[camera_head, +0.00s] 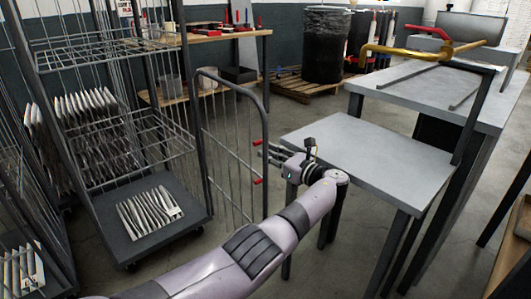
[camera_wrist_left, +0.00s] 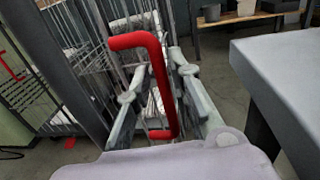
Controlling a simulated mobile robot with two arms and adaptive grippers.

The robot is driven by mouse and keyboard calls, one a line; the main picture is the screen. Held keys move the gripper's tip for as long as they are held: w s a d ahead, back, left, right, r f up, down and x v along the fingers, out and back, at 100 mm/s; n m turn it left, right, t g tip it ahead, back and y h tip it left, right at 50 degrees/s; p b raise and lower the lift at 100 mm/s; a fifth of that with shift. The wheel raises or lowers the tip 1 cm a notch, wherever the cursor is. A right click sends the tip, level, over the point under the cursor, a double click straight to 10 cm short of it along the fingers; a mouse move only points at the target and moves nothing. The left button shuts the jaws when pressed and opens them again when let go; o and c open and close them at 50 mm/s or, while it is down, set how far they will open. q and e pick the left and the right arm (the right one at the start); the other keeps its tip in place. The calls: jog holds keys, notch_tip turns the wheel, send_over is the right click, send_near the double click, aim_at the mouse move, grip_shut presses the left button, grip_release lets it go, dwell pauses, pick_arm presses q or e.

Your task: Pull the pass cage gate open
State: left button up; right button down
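The pass cage gate (camera_head: 265,125) is a dark grey rounded frame with thin vertical bars, at the right side of the wire cage. A red bracket handle (camera_wrist_left: 155,75) sits on it; its two red ends show on the gate's right post in the head view (camera_head: 257,142). My left gripper (camera_head: 272,155) is at the handle's height, close beside the post. In the left wrist view, the fingers (camera_wrist_left: 160,100) are spread, with the handle between them and gaps visible on both sides. Whether either finger touches it is unclear. My right gripper is not in view.
The wire cage (camera_head: 85,230) holds rows of white pleated filters. A grey low table (camera_head: 370,150) stands just right of my left gripper. Behind it is a higher bench (camera_head: 435,85) with a yellow bar. Bare floor shows in front of the gate.

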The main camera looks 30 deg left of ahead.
pick_arm(q)
jog(key=v, duration=1)
jog(key=shift+d, duration=0.15)
jog(key=shift+f, duration=0.1)
